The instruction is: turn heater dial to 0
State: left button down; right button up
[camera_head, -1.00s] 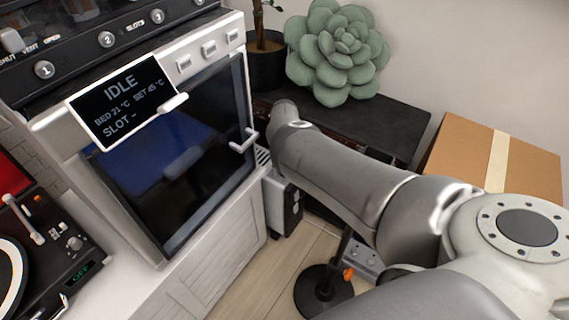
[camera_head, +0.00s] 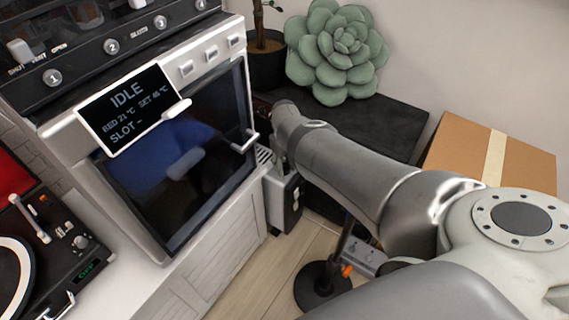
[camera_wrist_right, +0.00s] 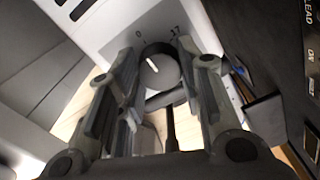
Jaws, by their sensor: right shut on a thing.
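The heater (camera_head: 284,200) is a small pale box with a dark side, on the floor beside the printer cabinet in the head view. Its dial (camera_wrist_right: 161,76) shows in the right wrist view as a dark-rimmed round knob with a white pointer line. The line tilts up and left, toward the printed 0 side; a 17 is printed to the right. My right gripper (camera_wrist_right: 162,92) has its fingers on either side of the dial and is shut on it. In the head view my right arm hides most of that gripper (camera_head: 280,151). My left gripper is out of view.
A white printer (camera_head: 178,150) with an IDLE screen (camera_head: 126,110) stands left of the heater. A dark case (camera_head: 385,128) with a succulent (camera_head: 336,50) is behind my arm. A cardboard box (camera_head: 480,152) is at right. A black round-based stand (camera_head: 322,287) is on the floor.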

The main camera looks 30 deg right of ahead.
aim_at(284, 166)
dwell(0.5)
jog(key=o, duration=1.1)
jog(key=shift+r, duration=0.1)
jog(key=shift+w+r, duration=0.15)
jog(key=shift+r, duration=0.55)
notch_tip(284, 166, up, 10)
jog(key=shift+r, duration=0.25)
jog(key=shift+r, duration=0.1)
